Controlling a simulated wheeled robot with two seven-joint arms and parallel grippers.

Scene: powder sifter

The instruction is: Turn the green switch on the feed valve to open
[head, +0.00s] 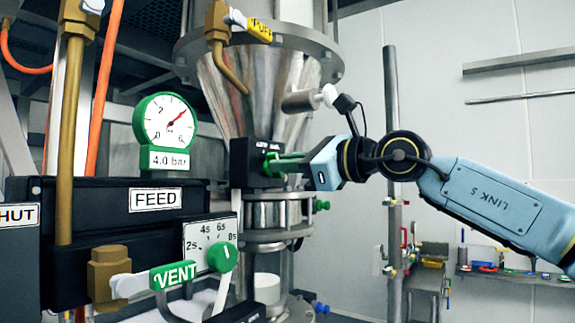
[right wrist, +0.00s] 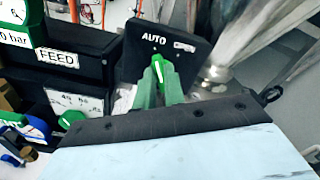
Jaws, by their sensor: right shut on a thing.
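The green switch (right wrist: 158,71) is a knob with a white line on a black box (right wrist: 135,65), which also shows in the head view (head: 241,163). In the right wrist view its white line points up, roughly toward the word AUTO. A second label to the right of AUTO is too blurred to read. My right gripper (head: 272,161) reaches in from the right, and its green fingers are shut on the switch. The fingers hide part of the knob. My left gripper is not in view.
A steel hopper (head: 262,85) stands above and behind the switch box. To the left are a gauge (head: 165,121), the FEED panel (head: 110,197), a timer dial (head: 222,257) and a VENT handle (head: 173,275). A small green knob (head: 322,205) sits below my gripper.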

